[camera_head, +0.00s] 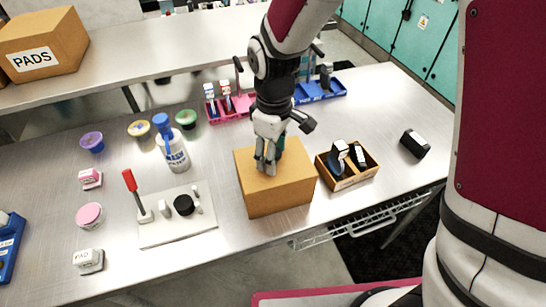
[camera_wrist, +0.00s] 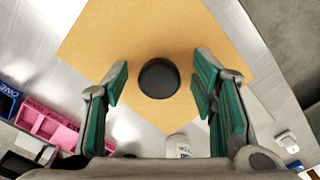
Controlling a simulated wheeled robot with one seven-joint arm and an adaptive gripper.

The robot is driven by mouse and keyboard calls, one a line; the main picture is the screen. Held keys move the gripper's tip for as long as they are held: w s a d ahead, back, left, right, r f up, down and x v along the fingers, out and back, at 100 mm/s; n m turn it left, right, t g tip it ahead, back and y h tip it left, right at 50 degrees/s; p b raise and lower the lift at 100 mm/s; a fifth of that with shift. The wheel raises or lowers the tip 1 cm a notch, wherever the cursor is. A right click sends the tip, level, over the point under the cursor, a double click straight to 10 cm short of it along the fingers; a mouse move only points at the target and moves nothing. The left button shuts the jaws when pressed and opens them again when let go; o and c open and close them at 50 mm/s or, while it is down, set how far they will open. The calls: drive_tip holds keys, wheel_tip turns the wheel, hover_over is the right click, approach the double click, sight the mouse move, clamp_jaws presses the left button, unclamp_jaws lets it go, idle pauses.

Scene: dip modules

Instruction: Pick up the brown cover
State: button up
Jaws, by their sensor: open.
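The brown cover (camera_head: 275,197) is a box-shaped piece near the front edge of the table, left of a small wooden tray. In the wrist view, the cover's flat tan top (camera_wrist: 150,30) carries a round black knob (camera_wrist: 159,78). My gripper (camera_head: 266,167) points down over the cover's top. In the wrist view, my gripper (camera_wrist: 160,82) is open, with one green-padded finger on each side of the knob and a gap on both sides. In the head view my fingers hide the knob. I cannot tell how far the fingertips are above the top.
The wooden tray (camera_head: 349,183) holds dark-handled stamps close to the cover's right. A white board (camera_head: 180,228) with a red-handled clamp lies to the left. Pink (camera_head: 232,108) and blue (camera_head: 322,97) trays stand behind. A spray bottle (camera_head: 173,153) stands back left.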

drive_tip(key=shift+f, duration=0.15)
clamp_jaws()
drive_tip(key=shift+r, duration=0.2)
